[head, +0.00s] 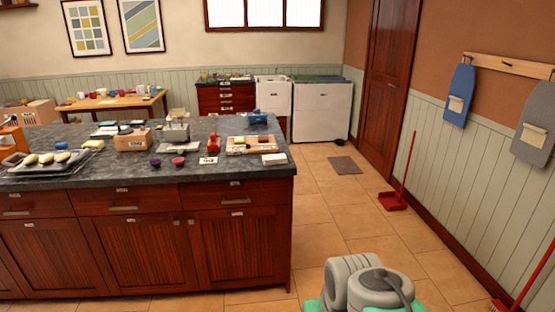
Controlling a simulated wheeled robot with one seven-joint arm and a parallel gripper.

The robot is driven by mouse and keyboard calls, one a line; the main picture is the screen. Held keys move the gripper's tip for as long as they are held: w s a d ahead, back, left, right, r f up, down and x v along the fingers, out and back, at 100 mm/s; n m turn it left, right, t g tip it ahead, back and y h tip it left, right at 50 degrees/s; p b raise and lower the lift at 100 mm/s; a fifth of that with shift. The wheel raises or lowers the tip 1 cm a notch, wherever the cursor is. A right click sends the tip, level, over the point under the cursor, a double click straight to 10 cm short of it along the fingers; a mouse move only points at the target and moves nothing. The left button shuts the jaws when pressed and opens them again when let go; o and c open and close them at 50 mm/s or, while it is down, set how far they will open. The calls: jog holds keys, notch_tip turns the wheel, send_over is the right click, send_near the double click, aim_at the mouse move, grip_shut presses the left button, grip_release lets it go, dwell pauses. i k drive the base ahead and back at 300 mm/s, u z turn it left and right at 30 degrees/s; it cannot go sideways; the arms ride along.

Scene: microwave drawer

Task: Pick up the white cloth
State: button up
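A small flat white piece (274,158) lies at the right front corner of the dark stone counter (225,165). It looks like a folded white cloth, but it is too small to be sure. My gripper's fingers do not show.
A wooden board (250,148) with small items, a red object (213,144), two small bowls and a grey tray (45,166) crowd the counter. A red dustpan (392,201) stands by the right wall.

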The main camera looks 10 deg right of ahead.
aim_at(280, 158)
jog(key=u, duration=0.35)
jog(key=i, duration=1.65)
jog(key=u, duration=0.85)
jog(key=i, duration=0.7)
jog(key=u, duration=0.2)
